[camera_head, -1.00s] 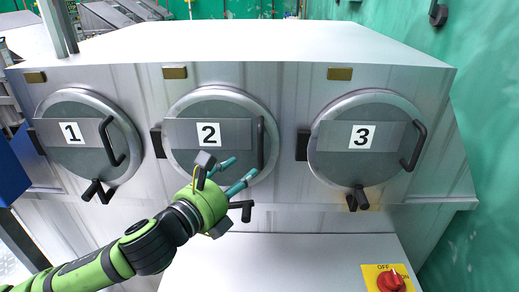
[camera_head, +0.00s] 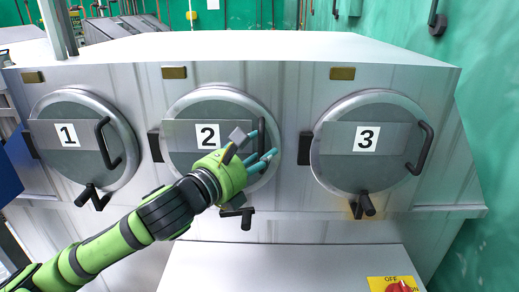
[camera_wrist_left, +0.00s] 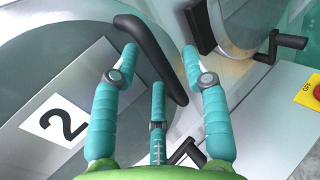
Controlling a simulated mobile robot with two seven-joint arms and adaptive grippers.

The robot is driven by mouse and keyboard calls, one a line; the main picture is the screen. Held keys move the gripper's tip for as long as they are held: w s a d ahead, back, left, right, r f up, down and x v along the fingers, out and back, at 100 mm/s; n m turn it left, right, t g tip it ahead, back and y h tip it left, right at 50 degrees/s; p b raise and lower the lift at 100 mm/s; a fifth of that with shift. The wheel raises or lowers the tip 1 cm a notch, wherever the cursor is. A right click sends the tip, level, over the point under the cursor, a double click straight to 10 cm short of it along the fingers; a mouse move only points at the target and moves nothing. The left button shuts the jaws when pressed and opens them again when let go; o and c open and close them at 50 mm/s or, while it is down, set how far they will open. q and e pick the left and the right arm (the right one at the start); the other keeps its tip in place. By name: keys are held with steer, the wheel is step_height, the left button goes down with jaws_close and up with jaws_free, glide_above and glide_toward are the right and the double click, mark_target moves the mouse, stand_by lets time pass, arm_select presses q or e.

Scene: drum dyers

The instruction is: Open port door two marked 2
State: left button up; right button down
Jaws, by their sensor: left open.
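Door 2 (camera_head: 222,103) is a round metal port door in the middle of the machine front, with a label "2" (camera_head: 208,136), and it looks shut. Its black bar handle (camera_head: 262,130) is on its right side. A black latch lever (camera_head: 240,213) sits below the door. My left gripper (camera_head: 266,148) is open in front of the handle, partly hiding its lower part. In the left wrist view, the handle (camera_wrist_left: 152,48) passes between the spread teal fingers (camera_wrist_left: 160,62); I cannot tell whether they touch it. My right gripper is not in view.
Door 1 (camera_head: 68,100) is on the left and door 3 (camera_head: 366,105) on the right, both shut with handles and latches. A red switch on a yellow plate (camera_head: 380,284) is at the lower right. A green wall (camera_head: 490,110) stands on the right.

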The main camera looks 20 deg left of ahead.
arm_select(q)
steer(key=shift+w+d, duration=0.25)
steer(key=shift+w, duration=0.4)
jaws_close()
steer(key=shift+s, duration=0.1)
